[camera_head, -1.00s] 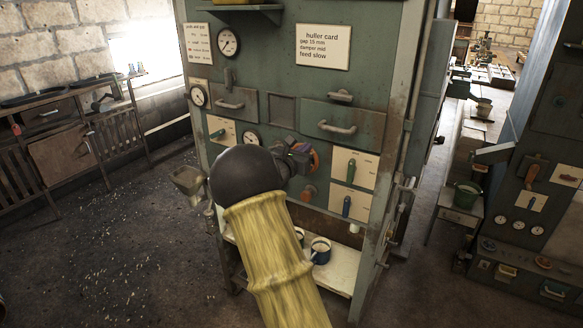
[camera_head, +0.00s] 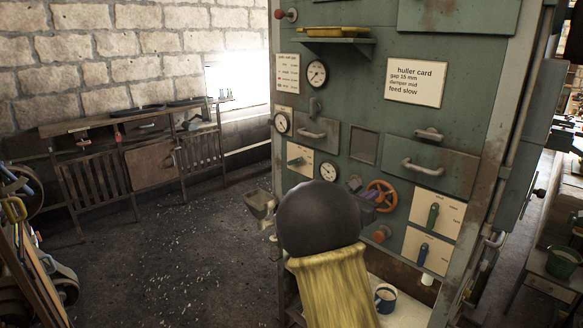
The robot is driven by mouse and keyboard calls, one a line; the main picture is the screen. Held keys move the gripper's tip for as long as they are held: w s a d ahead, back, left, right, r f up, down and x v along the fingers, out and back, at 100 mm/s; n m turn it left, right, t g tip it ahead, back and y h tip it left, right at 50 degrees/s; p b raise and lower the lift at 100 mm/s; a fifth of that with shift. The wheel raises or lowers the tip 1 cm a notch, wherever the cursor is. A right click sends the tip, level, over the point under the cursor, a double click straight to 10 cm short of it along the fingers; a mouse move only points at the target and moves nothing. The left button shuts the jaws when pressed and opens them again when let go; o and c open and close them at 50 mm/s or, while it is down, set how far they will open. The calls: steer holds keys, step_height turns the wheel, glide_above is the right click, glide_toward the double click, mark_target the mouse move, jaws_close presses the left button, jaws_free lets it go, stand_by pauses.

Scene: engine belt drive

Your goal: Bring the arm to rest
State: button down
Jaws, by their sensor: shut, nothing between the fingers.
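My arm rises from the bottom of the view, with a yellow sleeve and a black round joint in front of the green machine cabinet (camera_head: 365,120). My gripper (camera_head: 368,197) is mostly hidden behind that joint. Only a small dark part of it shows, just left of the orange handwheel (camera_head: 389,188). It is shut and holds nothing. I cannot tell whether it touches the wheel.
A blue mug (camera_head: 385,298) stands low on a shelf. A bench (camera_head: 150,165) stands along the left wall; the floor (camera_head: 180,265) between is open.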

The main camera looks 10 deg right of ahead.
steer(key=s+a+f+m+g+y, duration=0.3)
steer(key=s+f+m, duration=0.3)
steer(key=s, duration=0.2)
steer(key=s+a+f+m+g+y, duration=0.2)
steer(key=s+f+m+g+y, duration=0.25)
steer(key=s+f, duration=0.2)
steer(key=s+a+f+m+y, duration=0.4)
steer(key=s+a+m+y, duration=0.4)
steer(key=s+a+m, duration=0.5)
steer(key=s+a+t, duration=0.1)
steer(key=a, duration=0.3)
steer(key=shift+a+f+m, duration=0.2)
steer(key=shift+a+m, duration=0.1)
steer(key=shift+m, duration=0.05)
